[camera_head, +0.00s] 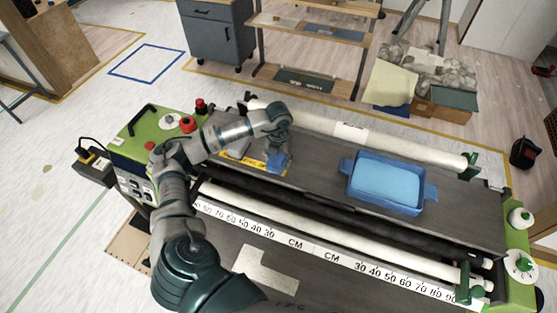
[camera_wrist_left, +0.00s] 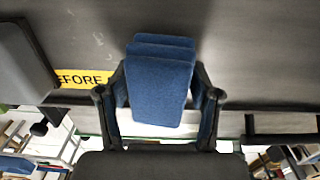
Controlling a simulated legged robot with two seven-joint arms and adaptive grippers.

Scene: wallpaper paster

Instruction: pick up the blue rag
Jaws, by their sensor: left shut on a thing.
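The blue rag (camera_wrist_left: 158,80) is folded in layers and sits between the two fingers of my left gripper (camera_wrist_left: 158,103) in the left wrist view. The fingers press on its left and right sides, so the gripper is shut on it. In the head view the rag (camera_head: 277,162) shows as a small blue patch under my left gripper (camera_head: 279,150), over the dark top of the machine. Whether the rag still touches that surface cannot be told. My right gripper is not in view.
A blue tray (camera_head: 388,183) with a light blue inside stands on the machine to the right. A grey block (camera_head: 238,147) lies left of the rag, near a yellow label (camera_wrist_left: 82,79). White rollers (camera_head: 350,132) run along the machine. The dark top between rag and tray is clear.

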